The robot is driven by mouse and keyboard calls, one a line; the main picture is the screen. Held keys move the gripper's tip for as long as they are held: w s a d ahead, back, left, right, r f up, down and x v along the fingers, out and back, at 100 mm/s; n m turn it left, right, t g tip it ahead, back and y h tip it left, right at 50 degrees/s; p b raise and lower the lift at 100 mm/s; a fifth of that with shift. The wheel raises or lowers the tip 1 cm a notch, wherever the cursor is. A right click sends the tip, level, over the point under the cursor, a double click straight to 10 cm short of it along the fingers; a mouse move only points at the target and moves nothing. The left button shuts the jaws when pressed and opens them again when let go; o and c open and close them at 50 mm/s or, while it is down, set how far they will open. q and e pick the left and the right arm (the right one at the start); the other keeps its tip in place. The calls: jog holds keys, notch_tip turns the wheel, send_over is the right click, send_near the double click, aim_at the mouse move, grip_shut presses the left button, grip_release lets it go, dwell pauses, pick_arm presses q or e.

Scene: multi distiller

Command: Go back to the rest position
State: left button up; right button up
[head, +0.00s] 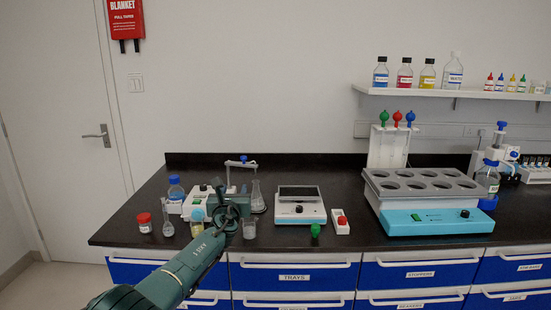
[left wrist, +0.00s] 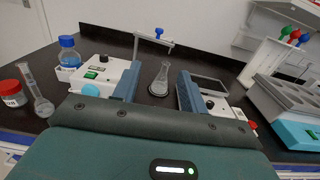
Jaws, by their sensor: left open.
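My left gripper (head: 231,213) is over the front left part of the black bench, in front of the small stirrer devices. In the left wrist view its two blue-grey fingers (left wrist: 158,88) stand wide apart with nothing held between them. A conical glass flask (left wrist: 160,78) shows beyond the gap between the fingers; in the head view the flask (head: 257,195) stands just behind and right of the gripper. My left arm partly hides the white device (head: 190,206) and small glassware beside it. My right gripper is in neither view.
A red-capped jar (head: 144,222), a blue-capped bottle (head: 176,189) and a small beaker (head: 249,229) stand near the gripper. A balance (head: 299,206) and a water bath (head: 431,221) are to the right. Bare black bench top (head: 335,175) lies behind the balance.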

pick_arm(q)
jog(key=s+f+n+g+h, duration=0.1)
jog(key=s+f+n+g, duration=0.1)
jog(key=s+f+n, duration=0.8)
jog(key=s+f+n+g, duration=0.2)
jog(key=s+f+n, duration=0.5)
jog(key=s+f, duration=0.7)
jog(key=s+a+f+n+g+h, duration=0.1)
jog(key=s+n, duration=0.7)
jog(key=s, duration=0.5)
jog(key=s+a+f+n+g+h, duration=0.1)
jog(key=s+f+n+g, duration=0.1)
jog(key=s+n, duration=0.6)
jog(key=s, duration=0.6)
jog(key=shift+a+f, duration=0.2)
jog(key=shift+f, duration=0.05)
